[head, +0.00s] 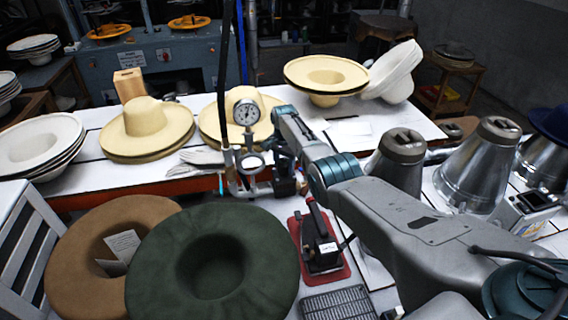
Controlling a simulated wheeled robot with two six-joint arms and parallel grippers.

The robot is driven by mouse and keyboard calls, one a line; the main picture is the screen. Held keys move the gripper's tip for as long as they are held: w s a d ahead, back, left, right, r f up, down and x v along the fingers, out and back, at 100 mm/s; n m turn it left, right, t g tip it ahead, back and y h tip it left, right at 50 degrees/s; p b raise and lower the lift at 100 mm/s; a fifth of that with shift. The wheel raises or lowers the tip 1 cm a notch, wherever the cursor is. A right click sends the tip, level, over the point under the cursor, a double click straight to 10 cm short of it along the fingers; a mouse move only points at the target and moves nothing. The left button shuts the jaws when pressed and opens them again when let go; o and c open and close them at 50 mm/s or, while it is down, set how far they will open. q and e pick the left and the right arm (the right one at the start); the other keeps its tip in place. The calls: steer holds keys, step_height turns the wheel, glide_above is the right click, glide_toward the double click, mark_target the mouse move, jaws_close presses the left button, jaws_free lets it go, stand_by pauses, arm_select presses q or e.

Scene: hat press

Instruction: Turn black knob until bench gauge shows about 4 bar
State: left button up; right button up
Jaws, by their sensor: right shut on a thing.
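The bench gauge (246,112) is a round white dial on a post at the front edge of the white bench. Its needle is too small to read. My right arm reaches in from the right, and its gripper (281,160) is at the fittings just below and right of the gauge. It is shut on the black knob, which is mostly hidden by the gripper and the dark fittings around it. My left gripper is not in view.
Cream hats (146,127) stand on the bench behind and left of the gauge. A green felt hat (214,297) and a brown one (72,262) lie in front. Metal cones (476,172) stand at right. A black hose hangs close to the gauge.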

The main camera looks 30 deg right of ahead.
mark_target(284, 160)
steer(key=shift+r, duration=0.1)
stand_by(0.5)
steer(key=o, duration=1)
steer(key=shift+c, duration=0.2)
steer(key=shift+r, duration=0.6)
step_height(284, 160, up, 10)
steer(key=shift+f+b, duration=0.2)
steer(key=shift+b, duration=0.6)
steer(key=shift+f, duration=0.1)
